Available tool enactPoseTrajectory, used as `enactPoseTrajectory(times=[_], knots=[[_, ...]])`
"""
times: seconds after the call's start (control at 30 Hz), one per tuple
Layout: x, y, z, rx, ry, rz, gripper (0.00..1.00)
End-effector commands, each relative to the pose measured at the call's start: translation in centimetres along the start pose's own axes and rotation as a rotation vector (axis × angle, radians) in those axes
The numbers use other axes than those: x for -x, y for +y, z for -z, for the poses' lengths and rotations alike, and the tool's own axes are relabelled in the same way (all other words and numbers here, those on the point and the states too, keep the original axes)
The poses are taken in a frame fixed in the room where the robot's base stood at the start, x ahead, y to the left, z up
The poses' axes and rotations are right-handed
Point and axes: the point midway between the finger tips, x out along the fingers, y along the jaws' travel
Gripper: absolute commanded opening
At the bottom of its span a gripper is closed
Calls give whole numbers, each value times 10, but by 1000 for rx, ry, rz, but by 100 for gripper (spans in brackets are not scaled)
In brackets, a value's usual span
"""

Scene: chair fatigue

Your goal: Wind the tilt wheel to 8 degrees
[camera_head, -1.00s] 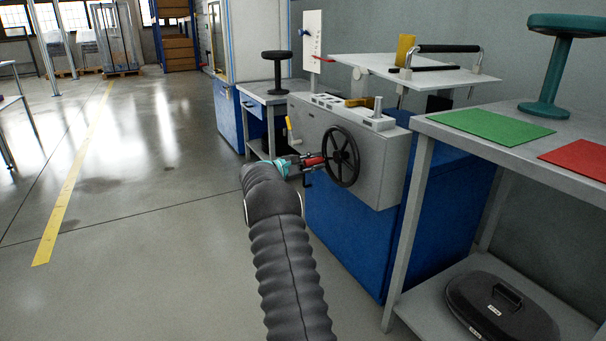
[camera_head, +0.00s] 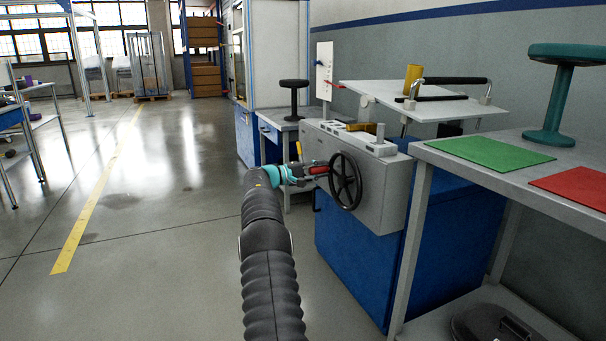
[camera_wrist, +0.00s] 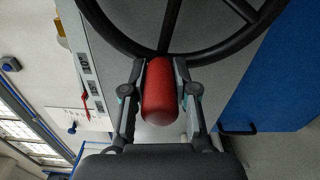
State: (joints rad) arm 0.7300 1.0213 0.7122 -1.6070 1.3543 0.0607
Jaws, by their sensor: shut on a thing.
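The black tilt wheel (camera_head: 345,181) with spokes stands on the front face of a grey box (camera_head: 384,185). Its red handle (camera_head: 319,170) sticks out at the wheel's left side. My gripper (camera_head: 311,172) is shut on this handle. In the wrist view the red handle (camera_wrist: 160,92) lies between my gripper's two fingers (camera_wrist: 160,90), with the wheel's rim (camera_wrist: 150,50) just beyond. A white tilting board (camera_head: 423,101) with a black bar handle stands above the grey box.
A grey table (camera_head: 470,165) at the right holds a teal stool (camera_head: 552,100), a green mat (camera_head: 491,150) and a red mat (camera_head: 575,186). A blue cabinet (camera_head: 360,255) stands below the grey box.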

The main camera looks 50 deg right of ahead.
Motion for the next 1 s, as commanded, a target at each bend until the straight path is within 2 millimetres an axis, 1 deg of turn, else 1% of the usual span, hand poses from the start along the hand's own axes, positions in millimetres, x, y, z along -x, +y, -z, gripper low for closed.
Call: enactPoseTrajectory(times=[0.03,0.1,0.5,0.53,0.57,0.6,1.0], knots=[[-8,2,-5,-9,-11,0,0],[-12,2,-6,-16,-15,0,0],[-14,3,-8,-20,-19,0,0],[-14,3,-8,-20,-19,0,35],[-14,3,-8,-20,-19,0,43],[-14,2,-7,-20,-18,0,53],[-6,2,-4,-18,-9,1,53]])
